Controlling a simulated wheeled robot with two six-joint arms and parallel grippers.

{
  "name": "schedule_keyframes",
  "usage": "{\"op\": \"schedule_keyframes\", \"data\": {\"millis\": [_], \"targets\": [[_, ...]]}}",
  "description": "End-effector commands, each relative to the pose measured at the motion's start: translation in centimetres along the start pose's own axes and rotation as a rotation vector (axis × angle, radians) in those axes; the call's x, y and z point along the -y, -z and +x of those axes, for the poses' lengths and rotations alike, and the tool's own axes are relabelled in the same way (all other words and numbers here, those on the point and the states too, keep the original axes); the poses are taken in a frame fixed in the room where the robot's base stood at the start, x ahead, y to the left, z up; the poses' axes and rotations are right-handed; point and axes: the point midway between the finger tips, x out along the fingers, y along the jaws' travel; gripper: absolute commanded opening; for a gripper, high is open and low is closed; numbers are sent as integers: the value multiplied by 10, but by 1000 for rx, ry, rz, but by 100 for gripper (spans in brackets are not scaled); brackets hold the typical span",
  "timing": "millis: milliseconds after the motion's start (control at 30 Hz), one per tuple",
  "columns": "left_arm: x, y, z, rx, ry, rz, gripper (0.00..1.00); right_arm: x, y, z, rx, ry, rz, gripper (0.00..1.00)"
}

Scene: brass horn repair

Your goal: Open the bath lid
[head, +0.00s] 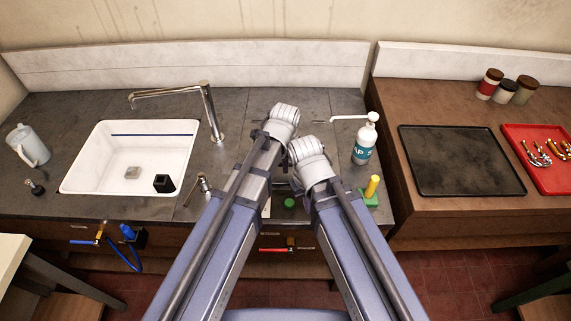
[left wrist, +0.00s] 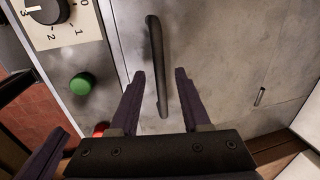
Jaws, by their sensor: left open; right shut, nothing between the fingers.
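The bath lid (left wrist: 215,65) is a flat grey metal plate in the left wrist view. A black bar handle (left wrist: 155,60) stands on it. My left gripper (left wrist: 160,74) is open, with one dark finger on each side of the handle in the picture. I cannot tell how far above the lid the fingertips are, and I see no contact. The lid lies flat, with no visible gap. In the head view my arms cover most of the lid and hide my left gripper. My right gripper (head: 297,186) shows only as a small dark part between the arms, shut and empty.
Beside the lid are a numbered dial (left wrist: 45,10) and a green button (left wrist: 81,84). A white sink (head: 105,150) with a tall tap is at left. A soap bottle (head: 365,140) stands close right of my arms. A black tray (head: 460,160) and red tray (head: 520,135) lie farther right.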

Motion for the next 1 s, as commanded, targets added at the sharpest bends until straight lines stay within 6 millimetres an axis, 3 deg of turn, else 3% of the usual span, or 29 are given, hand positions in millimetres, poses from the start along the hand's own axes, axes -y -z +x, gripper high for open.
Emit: {"op": "schedule_keyframes", "data": {"millis": [167,567,1000], "targets": [[0,0,-1,0,0,0,46,0,0,-1,0,0,0,0],[0,0,-1,0,0,0,1,0,0,-1,0,0,0,0],[0,0,-1,0,0,0,0,0,0,-1,0,0,0,0]]}}
